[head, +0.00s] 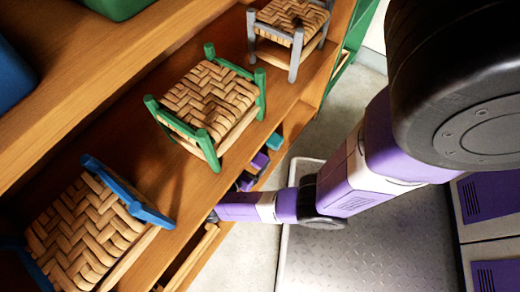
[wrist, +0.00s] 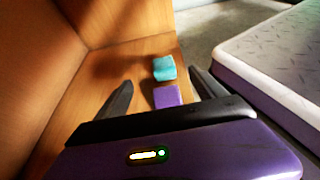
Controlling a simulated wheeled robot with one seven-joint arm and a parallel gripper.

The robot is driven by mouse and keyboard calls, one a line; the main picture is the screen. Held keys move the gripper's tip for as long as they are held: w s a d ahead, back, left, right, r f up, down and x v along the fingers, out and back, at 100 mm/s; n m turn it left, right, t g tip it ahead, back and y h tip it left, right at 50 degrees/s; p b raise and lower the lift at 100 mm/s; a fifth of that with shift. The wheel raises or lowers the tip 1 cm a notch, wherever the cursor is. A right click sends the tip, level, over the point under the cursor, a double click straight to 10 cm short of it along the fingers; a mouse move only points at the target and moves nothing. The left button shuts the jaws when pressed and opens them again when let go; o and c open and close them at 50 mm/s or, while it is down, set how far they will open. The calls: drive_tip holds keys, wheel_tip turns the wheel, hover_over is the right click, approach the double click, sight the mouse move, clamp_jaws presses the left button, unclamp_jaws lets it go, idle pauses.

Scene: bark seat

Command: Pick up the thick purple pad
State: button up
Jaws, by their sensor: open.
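The thick purple pad (wrist: 167,97) lies on the wooden shelf board in the wrist view, with its near part hidden behind my gripper's dark body. In the head view the purple pad (head: 259,161) shows small in the low shelf below the green chair. My gripper (wrist: 160,79) is open, with one dark finger left of the pad and one to its right. The pad sits closer to the right finger. Nothing is held. Whether the fingers are level with the pad, I cannot tell.
A teal block (wrist: 164,68) lies just beyond the pad. A wooden wall (wrist: 50,60) rises at left. A pale slab with a patterned top (wrist: 275,55) stands at right, across the grey floor. Small woven chairs, including a green one (head: 210,95), stand on the upper board.

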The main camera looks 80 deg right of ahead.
sight(260, 159)
wheel_tip(260, 159, down, 6)
drive_tip(key=b, duration=0.4)
drive_tip(key=shift+f, duration=0.2)
drive_tip(key=shift+b+x, duration=0.45)
drive_tip(key=shift+x, duration=0.55)
drive_tip(key=b+x, duration=0.2)
drive_tip(key=x, duration=0.2)
drive_tip(key=shift+s+d+f, duration=0.15)
drive_tip(key=shift+d+f, duration=0.1)
drive_tip(key=shift+s+d, duration=0.15)
drive_tip(key=shift+d, duration=0.25)
drive_tip(key=c, duration=1.4)
